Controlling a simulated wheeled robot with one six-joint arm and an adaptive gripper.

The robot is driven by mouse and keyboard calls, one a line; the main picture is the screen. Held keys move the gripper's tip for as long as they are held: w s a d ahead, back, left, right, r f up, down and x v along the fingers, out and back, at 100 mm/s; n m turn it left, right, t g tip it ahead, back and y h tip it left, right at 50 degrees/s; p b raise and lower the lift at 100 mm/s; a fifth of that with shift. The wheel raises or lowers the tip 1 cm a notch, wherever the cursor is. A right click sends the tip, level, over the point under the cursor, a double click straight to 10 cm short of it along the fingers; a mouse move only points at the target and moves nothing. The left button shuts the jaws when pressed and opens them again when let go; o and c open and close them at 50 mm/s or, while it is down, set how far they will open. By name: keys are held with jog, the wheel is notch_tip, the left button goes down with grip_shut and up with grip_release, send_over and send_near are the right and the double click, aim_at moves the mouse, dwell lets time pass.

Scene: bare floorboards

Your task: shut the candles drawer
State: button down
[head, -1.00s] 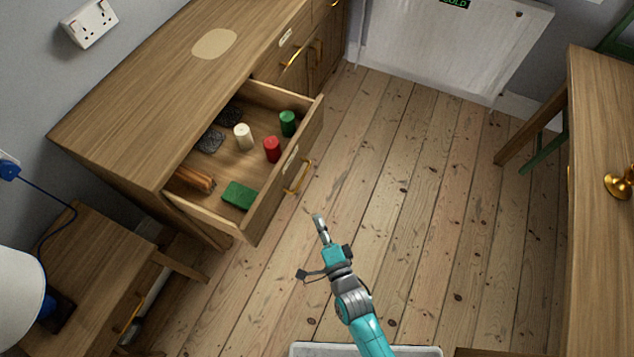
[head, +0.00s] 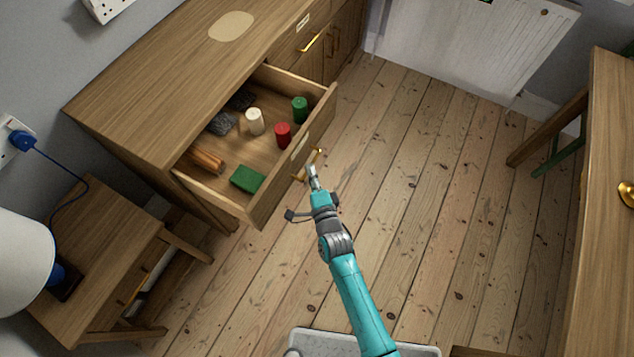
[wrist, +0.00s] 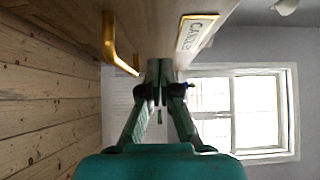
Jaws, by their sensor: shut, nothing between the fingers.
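The candles drawer (head: 262,205) stands open from the wooden cabinet (head: 150,110). It holds a white candle (head: 255,121), a red candle (head: 283,135), a green candle (head: 300,109), a green block (head: 247,179), brown sticks (head: 207,160) and dark grey pieces (head: 221,123). Its brass handle shows in the wrist view (wrist: 118,45), with a label (wrist: 197,33) partly readable as "CANDLE". My gripper (head: 313,172) is shut and empty, at the drawer front beside the handle. In the wrist view its fingertips (wrist: 160,70) are close to the front; whether they touch it I cannot tell.
A small side table (head: 100,260) stands at the left, with a white lamp (head: 22,262) on it. A wooden table (head: 610,210) is at the right. The floorboards (head: 420,200) between are clear. A white panel (head: 470,40) is at the back.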

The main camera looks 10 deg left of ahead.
aim_at(298, 157)
jog(key=shift+w+a, duration=0.25)
jog(key=shift+a, duration=0.5)
jog(key=shift+w+a, duration=0.25)
jog(key=shift+a, duration=0.5)
